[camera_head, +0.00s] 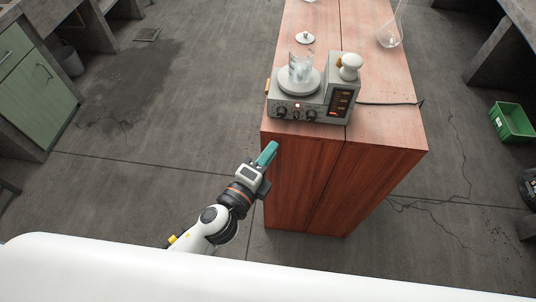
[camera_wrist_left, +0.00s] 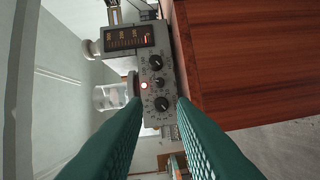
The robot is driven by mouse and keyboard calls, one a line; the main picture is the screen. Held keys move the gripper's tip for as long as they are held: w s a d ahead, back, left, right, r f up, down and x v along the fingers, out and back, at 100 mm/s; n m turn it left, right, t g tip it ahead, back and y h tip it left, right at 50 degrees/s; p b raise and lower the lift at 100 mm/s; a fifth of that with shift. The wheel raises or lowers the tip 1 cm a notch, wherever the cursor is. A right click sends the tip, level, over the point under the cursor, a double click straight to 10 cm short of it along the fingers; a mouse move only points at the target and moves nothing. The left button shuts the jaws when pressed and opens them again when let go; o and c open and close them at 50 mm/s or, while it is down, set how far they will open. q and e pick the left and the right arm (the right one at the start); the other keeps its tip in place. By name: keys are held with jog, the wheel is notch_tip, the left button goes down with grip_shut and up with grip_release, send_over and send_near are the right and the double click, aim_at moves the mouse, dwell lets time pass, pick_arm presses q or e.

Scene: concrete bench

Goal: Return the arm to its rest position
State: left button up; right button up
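My left gripper (camera_head: 267,153) with teal fingers is beside the near left corner of the wooden bench, in front of the grey hotplate device (camera_head: 285,115). In the left wrist view its two ribbed teal fingers (camera_wrist_left: 159,103) stand apart with nothing between them. The device's knob panel (camera_wrist_left: 160,85) shows beyond the fingertips, tilted on its side in that view. My left arm (camera_head: 215,220) comes up from the lower left. My right gripper is not in view.
A glass beaker (camera_head: 301,66) stands on the device's round plate, next to a white knob-like part (camera_head: 349,66). A small white lid (camera_head: 304,38) and a glass flask (camera_head: 389,38) are farther back. A green crate (camera_head: 512,122) is on the floor at right.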

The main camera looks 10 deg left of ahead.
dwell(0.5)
pick_arm(q)
jog(key=s+a+f+n+g+y, duration=0.2)
jog(key=s+a+f+n+g, duration=0.15)
jog(key=f, duration=0.75)
jog(key=s+a+f+n+g+y, duration=0.15)
jog(key=a+f+n, duration=0.25)
jog(key=f, duration=0.8)
jog(key=s+a+f+n+g+y, duration=0.2)
jog(key=s+a+f+n+g, duration=0.15)
jog(key=f, duration=0.75)
jog(key=s+a+f+n+g, duration=0.2)
jog(key=s+f, duration=0.3)
jog(key=s, duration=0.3)
jog(key=s+a+f+n+g, duration=0.2)
jog(key=s+f+n, duration=0.3)
jog(key=s, duration=0.4)
jog(key=s+a+f+n+g+y, duration=0.1)
jog(key=s+a+f+n+g, duration=0.1)
jog(key=s+f, duration=0.3)
jog(key=s+a+n, duration=0.1)
jog(key=s, duration=0.3)
jog(key=shift+s+f+g, duration=0.15)
jog(key=shift+f+g, duration=0.1)
jog(key=shift+g, duration=0.1)
jog(key=shift+a, duration=0.1)
